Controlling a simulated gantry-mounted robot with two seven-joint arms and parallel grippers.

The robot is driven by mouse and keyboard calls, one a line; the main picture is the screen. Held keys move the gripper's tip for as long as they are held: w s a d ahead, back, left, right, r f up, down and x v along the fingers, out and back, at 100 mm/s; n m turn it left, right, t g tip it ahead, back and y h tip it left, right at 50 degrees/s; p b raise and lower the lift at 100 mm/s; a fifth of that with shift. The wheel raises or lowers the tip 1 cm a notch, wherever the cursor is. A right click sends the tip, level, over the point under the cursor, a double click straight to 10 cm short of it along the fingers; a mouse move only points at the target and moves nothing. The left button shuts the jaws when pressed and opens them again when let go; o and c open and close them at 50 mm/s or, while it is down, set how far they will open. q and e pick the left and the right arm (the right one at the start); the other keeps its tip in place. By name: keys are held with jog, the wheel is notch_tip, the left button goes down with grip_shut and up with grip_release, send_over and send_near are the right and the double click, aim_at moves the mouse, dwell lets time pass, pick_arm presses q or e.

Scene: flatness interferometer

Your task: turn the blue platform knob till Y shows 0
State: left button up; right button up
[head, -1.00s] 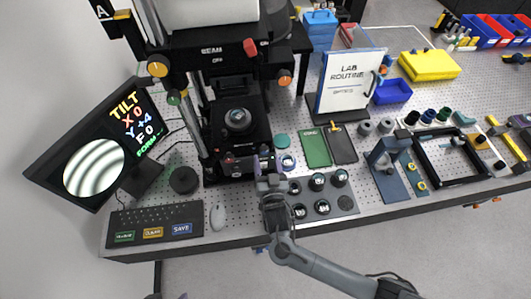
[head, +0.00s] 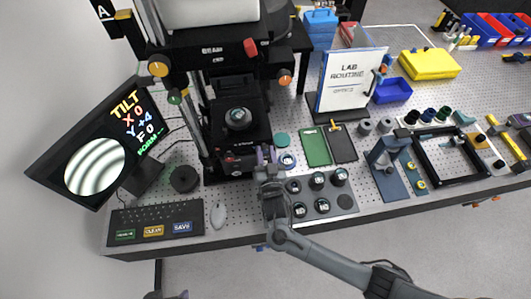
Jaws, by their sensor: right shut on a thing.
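The monitor (head: 138,120) at the left shows TILT with X 0, Y +4 and F 0, above curved fringes. The interferometer's platform (head: 238,122) carries a dark round piece. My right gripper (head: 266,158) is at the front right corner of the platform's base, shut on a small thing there. The blue platform knob cannot be made out; the fingers cover that spot.
A tray (head: 325,206) of several round pieces lies just right of my right gripper. A lab routine sign (head: 345,82) stands behind. The bench's front edge is close.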

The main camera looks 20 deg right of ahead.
jog(key=shift+n+p, duration=0.3)
jog(key=shift+n, duration=0.1)
jog(key=shift+c, duration=0.2)
jog(key=shift+r+n, duration=0.1)
jog(key=shift+n, duration=0.2)
jog(key=n+p, duration=0.2)
jog(key=n, duration=0.2)
jog(key=n+p, duration=0.1)
jog(key=n, duration=0.1)
jog(key=shift+n+p, duration=0.4)
jog(key=shift+n, duration=0.6)
jog(key=o, duration=1)
jog(key=shift+o, duration=0.2)
